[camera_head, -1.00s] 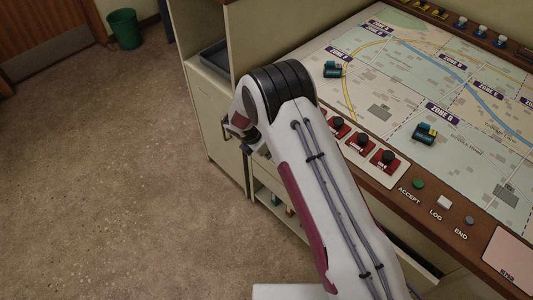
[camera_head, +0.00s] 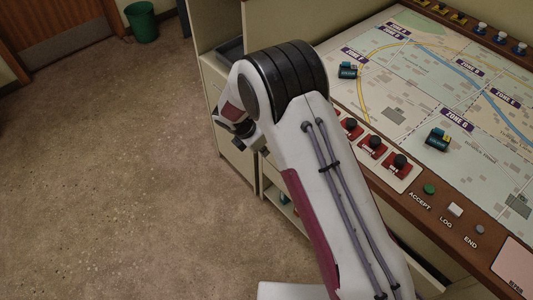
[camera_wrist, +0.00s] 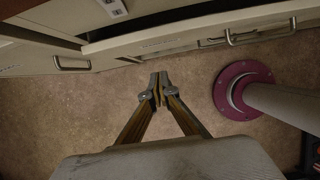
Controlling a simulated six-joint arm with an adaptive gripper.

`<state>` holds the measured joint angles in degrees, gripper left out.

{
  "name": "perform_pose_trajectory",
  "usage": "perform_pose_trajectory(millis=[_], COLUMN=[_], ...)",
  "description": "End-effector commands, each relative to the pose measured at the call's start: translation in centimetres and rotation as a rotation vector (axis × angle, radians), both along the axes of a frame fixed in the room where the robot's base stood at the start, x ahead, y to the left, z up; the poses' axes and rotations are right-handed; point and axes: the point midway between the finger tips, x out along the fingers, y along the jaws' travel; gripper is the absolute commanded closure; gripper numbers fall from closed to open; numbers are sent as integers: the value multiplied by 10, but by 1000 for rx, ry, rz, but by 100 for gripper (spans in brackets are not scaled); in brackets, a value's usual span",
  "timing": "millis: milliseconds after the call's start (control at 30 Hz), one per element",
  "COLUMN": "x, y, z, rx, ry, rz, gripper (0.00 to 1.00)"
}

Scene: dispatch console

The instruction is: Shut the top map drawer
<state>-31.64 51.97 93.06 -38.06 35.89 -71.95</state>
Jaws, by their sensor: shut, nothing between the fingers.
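In the wrist view, a long cream drawer front (camera_wrist: 185,36) with metal pull handles runs across the top and stands out from the cabinet. A dark gap shows behind its upper edge, so it looks partly open; I cannot tell for certain that it is the top map drawer. My gripper (camera_wrist: 158,78) is shut and empty, its tips pointing toward the drawer front, apparently just short of it. In the head view my arm hides most of the drawer area and the fingertips.
A cabinet front with a handle (camera_wrist: 72,63) is left of the drawer in the wrist view. In the head view, the console's map top (camera_head: 395,118) has red-based knobs and buttons along its front edge. A green bin (camera_head: 142,22) stands far left. The floor (camera_head: 125,175) left is clear.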

Motion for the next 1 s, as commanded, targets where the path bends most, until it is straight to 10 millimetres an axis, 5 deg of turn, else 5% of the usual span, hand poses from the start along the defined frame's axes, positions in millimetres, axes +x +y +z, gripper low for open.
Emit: perform_pose_trajectory(millis=[300,667,733,1000], x=[-6,-7,-7,-9], y=[7,7,7,12], z=[23,25,25,24], rx=[1,-1,-1,-1], ry=[-1,1,1,1], rz=[0,0,0,9], gripper=[100,100,86,86])
